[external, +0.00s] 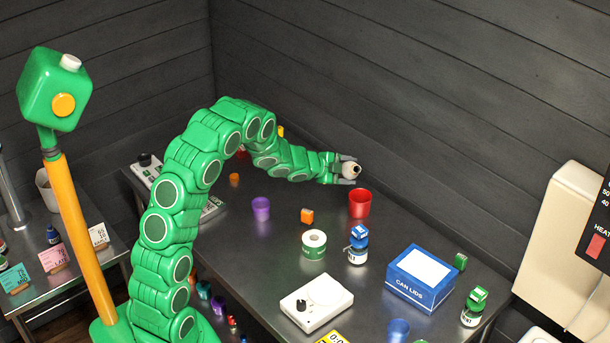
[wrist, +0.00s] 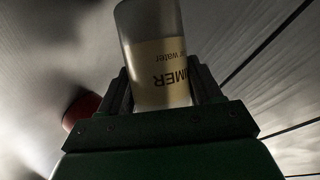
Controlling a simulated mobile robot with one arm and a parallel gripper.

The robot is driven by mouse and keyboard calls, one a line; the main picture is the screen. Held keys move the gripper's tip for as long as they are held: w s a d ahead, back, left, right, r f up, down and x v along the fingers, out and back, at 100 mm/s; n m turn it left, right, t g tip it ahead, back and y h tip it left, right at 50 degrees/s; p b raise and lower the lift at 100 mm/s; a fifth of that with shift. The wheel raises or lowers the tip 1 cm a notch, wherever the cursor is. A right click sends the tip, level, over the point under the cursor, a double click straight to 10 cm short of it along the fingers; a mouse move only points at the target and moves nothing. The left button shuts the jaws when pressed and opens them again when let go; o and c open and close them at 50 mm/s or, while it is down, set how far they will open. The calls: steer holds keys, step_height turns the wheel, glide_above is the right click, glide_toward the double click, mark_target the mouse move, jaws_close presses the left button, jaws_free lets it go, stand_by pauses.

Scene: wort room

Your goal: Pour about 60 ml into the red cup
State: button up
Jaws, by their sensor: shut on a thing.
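The red cup (external: 360,204) stands upright on the dark table near the back wall. Part of a red thing, likely the same cup, shows at the left in the wrist view (wrist: 82,108). My gripper (external: 347,171) is shut on a pale bottle (external: 351,170), held above the table just over and slightly left of the red cup. In the wrist view the bottle (wrist: 155,70) sits between the two fingers, with a cream label whose lettering appears upside down. The bottle looks tilted in the external view, with a dark round spot at its end. No stream of liquid is visible.
A white device with a knob (external: 316,302) and a blue can lids box (external: 421,277) stand nearer the front. The wall is close behind the cup.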

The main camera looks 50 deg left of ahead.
steer(key=shift+d+r+n, duration=0.2)
steer(key=shift+n, duration=0.1)
steer(key=shift+s+d+r+n+g+h, duration=0.15)
steer(key=shift+r+n+h, duration=0.15)
steer(key=shift+r, duration=0.15)
steer(key=shift+w+d+r+n+g+h, duration=0.1)
steer(key=shift+r+n+g+h, duration=0.15)
steer(key=shift+r, duration=0.2)
steer(key=shift+a+f+n+h, duration=0.2)
steer(key=shift+f+n+h, duration=0.35)
steer(key=shift+f, duration=0.2)
steer(key=shift+r+n+g+h, duration=0.1)
steer(key=shift+n+g+h, duration=0.35)
steer(key=shift+n, duration=0.25)
steer(key=shift+n+g+h, duration=0.25)
steer(key=shift+n+h, duration=0.65)
steer(key=shift+h, duration=0.05)
